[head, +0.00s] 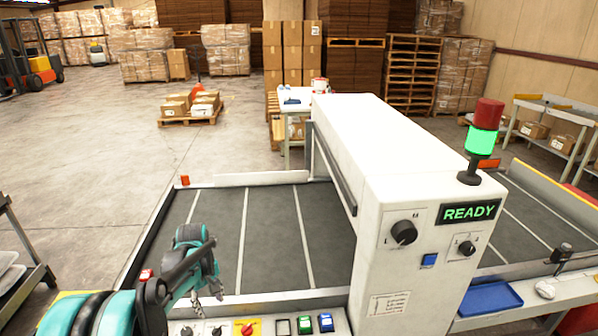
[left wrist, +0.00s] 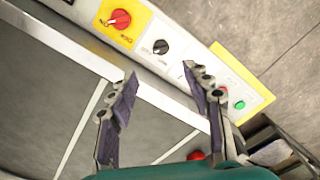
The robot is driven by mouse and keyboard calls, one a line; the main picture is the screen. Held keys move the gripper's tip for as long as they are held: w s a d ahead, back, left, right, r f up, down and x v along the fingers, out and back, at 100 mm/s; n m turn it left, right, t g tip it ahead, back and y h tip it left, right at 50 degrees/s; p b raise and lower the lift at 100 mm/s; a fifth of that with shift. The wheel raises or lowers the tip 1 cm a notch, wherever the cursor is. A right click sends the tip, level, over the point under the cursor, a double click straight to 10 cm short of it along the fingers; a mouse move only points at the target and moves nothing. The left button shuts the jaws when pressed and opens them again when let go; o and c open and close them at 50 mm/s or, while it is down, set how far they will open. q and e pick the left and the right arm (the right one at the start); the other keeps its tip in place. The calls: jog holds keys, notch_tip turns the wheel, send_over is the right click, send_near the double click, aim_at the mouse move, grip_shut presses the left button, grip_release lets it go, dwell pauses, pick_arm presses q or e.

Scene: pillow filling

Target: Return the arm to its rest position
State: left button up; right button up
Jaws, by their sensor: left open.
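My left arm comes in from the lower left in the head view. Its gripper (head: 207,293) hangs over the near edge of the conveyor, by the front control panel, and is small there. In the left wrist view the two fingers of the left gripper (left wrist: 160,84) stand apart with nothing between them. Beyond them is the panel with a red knob on a yellow plate (left wrist: 121,19). My right gripper is not in view.
A white machine (head: 385,150) with a READY display (head: 468,212) and lit green lamp (head: 481,140) spans the dark conveyor (head: 270,225). A blue tray (head: 490,299) lies at the lower right. A metal cart (head: 25,260) stands at the left. The conveyor's visible left section is empty.

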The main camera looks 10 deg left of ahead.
pick_arm(q)
jog(key=s+d+r+m+t, duration=0.3)
jog(key=s+d+m, duration=0.3)
jog(key=s, duration=0.3)
jog(key=s+d+r+m+t, duration=0.4)
jog(key=s+d+r+m, duration=0.1)
jog(key=s+d, duration=0.4)
jog(key=shift+s+d+r+m, duration=0.2)
jog(key=shift+s+r+m, duration=0.2)
jog(key=shift+s+m, duration=0.2)
dwell(0.7)
